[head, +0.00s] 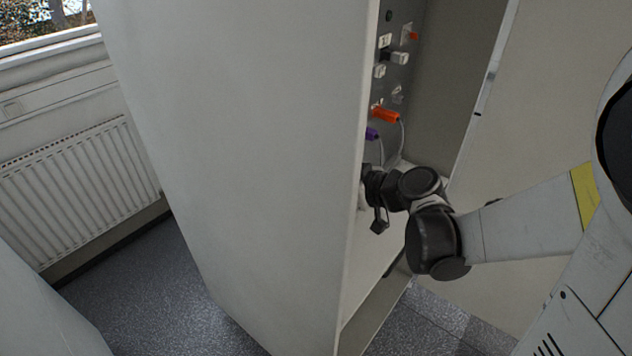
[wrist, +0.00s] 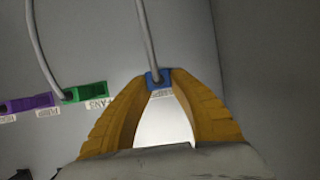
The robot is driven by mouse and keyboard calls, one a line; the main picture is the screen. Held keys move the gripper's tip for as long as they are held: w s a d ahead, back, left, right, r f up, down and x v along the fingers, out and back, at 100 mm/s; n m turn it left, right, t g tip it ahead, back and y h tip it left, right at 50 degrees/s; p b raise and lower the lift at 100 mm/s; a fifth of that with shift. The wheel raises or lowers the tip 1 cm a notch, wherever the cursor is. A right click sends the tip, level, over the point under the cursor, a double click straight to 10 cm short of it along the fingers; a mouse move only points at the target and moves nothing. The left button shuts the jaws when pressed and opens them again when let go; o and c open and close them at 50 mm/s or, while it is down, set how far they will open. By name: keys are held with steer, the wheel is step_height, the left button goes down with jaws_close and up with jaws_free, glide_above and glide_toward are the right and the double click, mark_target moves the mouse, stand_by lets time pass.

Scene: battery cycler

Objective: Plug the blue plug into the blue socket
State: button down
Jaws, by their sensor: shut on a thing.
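The blue plug (wrist: 158,77) shows in the wrist view between the tips of my gripper (wrist: 158,84), whose two yellow-brown fingers are shut on its sides. A grey cable (wrist: 147,35) runs up from the plug. A small white label shows just below the plug. I cannot make out the blue socket apart from the plug, so I cannot tell whether the plug is seated. In the head view my gripper is inside the cabinet, mostly hidden by the cabinet's side wall, and the blue plug is not visible.
In the wrist view, a green connector (wrist: 86,92) with a cable and a purple connector (wrist: 27,104) stand left of my gripper, with labels below. The cabinet side wall (head: 250,150) stands close on the left.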

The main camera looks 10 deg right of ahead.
steer(key=shift+w+a, duration=0.3)
steer(key=shift+w, duration=0.1)
steer(key=c, duration=1.2)
jaws_free()
steer(key=shift+s+d, duration=0.15)
